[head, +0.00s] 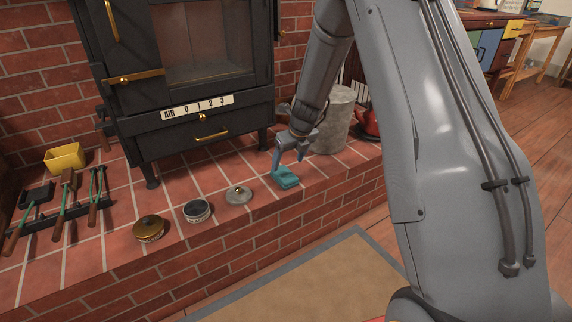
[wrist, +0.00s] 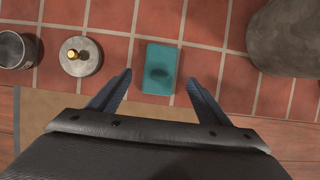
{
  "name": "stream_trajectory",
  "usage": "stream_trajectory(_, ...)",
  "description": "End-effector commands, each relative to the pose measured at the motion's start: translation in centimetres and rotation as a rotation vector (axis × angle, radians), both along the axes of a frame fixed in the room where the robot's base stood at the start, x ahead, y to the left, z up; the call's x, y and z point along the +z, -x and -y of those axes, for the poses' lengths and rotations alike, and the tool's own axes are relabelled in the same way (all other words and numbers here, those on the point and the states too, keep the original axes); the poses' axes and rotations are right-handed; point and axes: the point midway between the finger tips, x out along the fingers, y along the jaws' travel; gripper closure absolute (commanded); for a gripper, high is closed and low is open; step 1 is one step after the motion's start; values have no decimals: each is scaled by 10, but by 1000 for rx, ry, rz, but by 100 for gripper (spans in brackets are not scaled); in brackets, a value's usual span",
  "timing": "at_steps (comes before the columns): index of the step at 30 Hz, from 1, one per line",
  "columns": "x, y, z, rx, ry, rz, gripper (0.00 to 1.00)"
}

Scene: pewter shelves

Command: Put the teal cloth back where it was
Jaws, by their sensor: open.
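The teal cloth (head: 285,179) is a small folded pad lying on the red tiled hearth, near its front edge. It also shows in the wrist view (wrist: 160,62), flat on the tiles, with a dark shadow patch on it. My gripper (head: 289,157) is above the cloth in the head view. In the wrist view my gripper (wrist: 159,84) is open, with one finger on each side of the cloth's near end and nothing held. I cannot tell the exact height of the fingertips over the cloth.
A grey lidded disc (head: 239,195), a dark round tin (head: 197,211) and a brass tin (head: 149,228) stand left of the cloth. A grey cylinder (head: 333,120) stands close on the right, with a red kettle (head: 368,123) behind it. The black stove (head: 190,75) rises behind.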

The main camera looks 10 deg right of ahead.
Motion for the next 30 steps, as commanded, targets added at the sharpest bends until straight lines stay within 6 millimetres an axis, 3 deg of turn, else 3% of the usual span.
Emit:
stream_trajectory(1, 13, 4, 1, 0, 0, 1, 29)
stream_trajectory(6, 36, 14, 4, 0, 0, 0, 29)
stream_trajectory(14, 48, 19, 5, 3, 0, 0, 29)
stream_trajectory(17, 52, 25, -6, 67, 18, 0, 29)
stream_trajectory(20, 63, 44, -39, 258, 70, 1, 29)
stream_trajectory(23, 79, 79, -86, 577, 154, 10, 29)
stream_trajectory(27, 102, 145, -148, 1098, 281, 39, 29)
stream_trajectory(30, 115, 197, -181, 1471, 363, 69, 29)
